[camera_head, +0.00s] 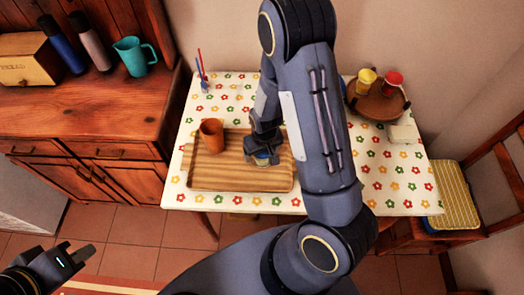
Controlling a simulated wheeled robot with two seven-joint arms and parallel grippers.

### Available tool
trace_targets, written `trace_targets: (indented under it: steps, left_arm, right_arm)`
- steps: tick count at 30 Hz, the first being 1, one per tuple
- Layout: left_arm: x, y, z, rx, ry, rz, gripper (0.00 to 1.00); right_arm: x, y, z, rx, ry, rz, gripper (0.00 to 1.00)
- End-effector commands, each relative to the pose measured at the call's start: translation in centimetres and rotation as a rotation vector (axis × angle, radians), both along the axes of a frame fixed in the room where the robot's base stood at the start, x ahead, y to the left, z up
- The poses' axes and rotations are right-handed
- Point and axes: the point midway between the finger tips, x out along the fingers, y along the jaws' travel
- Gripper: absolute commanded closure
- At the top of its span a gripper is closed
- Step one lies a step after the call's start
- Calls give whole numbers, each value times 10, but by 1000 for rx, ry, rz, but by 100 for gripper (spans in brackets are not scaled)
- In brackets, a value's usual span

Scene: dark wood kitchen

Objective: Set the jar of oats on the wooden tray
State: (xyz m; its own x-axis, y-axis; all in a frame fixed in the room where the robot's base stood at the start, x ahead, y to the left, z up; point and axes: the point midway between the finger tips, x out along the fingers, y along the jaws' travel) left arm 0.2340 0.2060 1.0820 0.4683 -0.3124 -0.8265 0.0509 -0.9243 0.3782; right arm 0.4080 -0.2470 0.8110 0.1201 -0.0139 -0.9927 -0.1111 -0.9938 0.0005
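The wooden tray (215,178) lies on the flowered tablecloth, with an orange-brown cup (211,135) standing in its back left part. My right arm reaches down over the table. My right gripper (262,153) is low over the right half of the tray. A small object with a bluish edge and a pale yellowish part, perhaps the jar of oats (263,160), shows at its fingertips. The gripper hides most of it, so I cannot tell whether the fingers grip it or whether it touches the tray. My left gripper (78,251) is open and empty at the lower left, away from the table.
A round brown stand (376,105) with yellow and red containers is at the table's back right. Thin red and blue items (202,75) stand at the back left. A wooden cabinet (90,115) with a teal jug is left of the table. A chair (450,195) is at the right.

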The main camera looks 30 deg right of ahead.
Motion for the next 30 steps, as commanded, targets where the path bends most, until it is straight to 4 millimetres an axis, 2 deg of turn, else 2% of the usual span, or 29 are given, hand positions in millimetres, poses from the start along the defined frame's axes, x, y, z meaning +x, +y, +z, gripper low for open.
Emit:
trace_targets:
  steps: [7,11,14,24,30]
  left_arm:
    - [0,0,1,0,0,0,100]
    - [0,0,4,0,0,0,100]
    - [0,0,2,0,0,0,100]
    - [0,0,5,0,0,0,100]
    - [0,0,7,0,0,0,100]
  right_arm:
    - [0,0,0,0,0,0,18]
    - [0,0,7,0,-2,0,18]
    - [-1,0,21,0,-6,1,18]
    - [-10,2,94,2,-6,1,18]
    - [-13,2,118,2,-2,0,18]
